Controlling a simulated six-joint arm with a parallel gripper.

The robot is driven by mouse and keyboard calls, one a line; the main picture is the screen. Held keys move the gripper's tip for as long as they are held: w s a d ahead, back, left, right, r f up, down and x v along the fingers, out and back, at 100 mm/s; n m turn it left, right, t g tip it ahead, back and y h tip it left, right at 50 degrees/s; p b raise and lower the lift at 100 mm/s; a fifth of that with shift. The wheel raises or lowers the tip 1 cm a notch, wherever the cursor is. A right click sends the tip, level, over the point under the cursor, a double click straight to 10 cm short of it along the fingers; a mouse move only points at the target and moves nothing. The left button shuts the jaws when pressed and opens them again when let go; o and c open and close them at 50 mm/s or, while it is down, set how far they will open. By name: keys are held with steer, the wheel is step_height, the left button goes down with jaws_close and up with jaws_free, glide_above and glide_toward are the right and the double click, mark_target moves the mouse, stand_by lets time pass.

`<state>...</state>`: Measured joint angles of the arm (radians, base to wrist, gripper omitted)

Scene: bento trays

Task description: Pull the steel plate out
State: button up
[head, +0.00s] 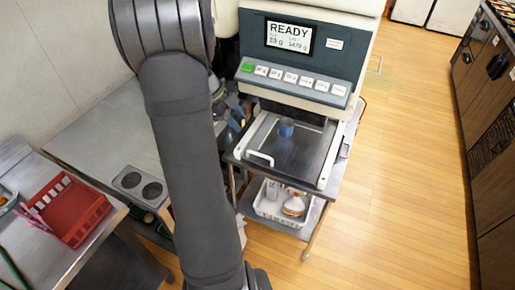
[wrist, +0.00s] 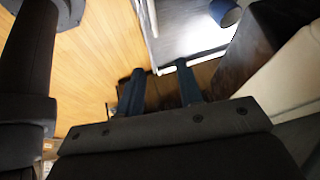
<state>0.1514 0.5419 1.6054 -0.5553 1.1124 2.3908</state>
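The steel plate (head: 310,150) lies flat in the bay under the machine's panel, with a white handle (head: 260,158) at its front left. A small blue-grey cylinder (head: 286,127) stands on the plate. In the wrist view the plate (wrist: 185,32) shows at the top, bright with glare, with part of the cylinder (wrist: 225,12) at its right. My gripper (wrist: 159,68) has its two dark fingers spread with nothing between them, near the plate's edge. In the head view my gripper (head: 231,112) is beside the plate's left side, partly hidden by my arm.
The machine's display (head: 289,36) reads READY above a row of buttons. A white basket (head: 282,208) with bottles sits on the shelf below the plate. A red rack (head: 68,210) stands on the left counter. The wooden floor at right is clear.

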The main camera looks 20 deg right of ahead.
steer(key=m, duration=0.2)
glide_toward(262, 155)
steer(key=shift+n+y, duration=0.3)
steer(key=shift+y, duration=0.1)
steer(key=x, duration=0.7)
steer(key=shift+w+d+f, duration=0.15)
steer(key=shift+d, duration=0.25)
jaws_close()
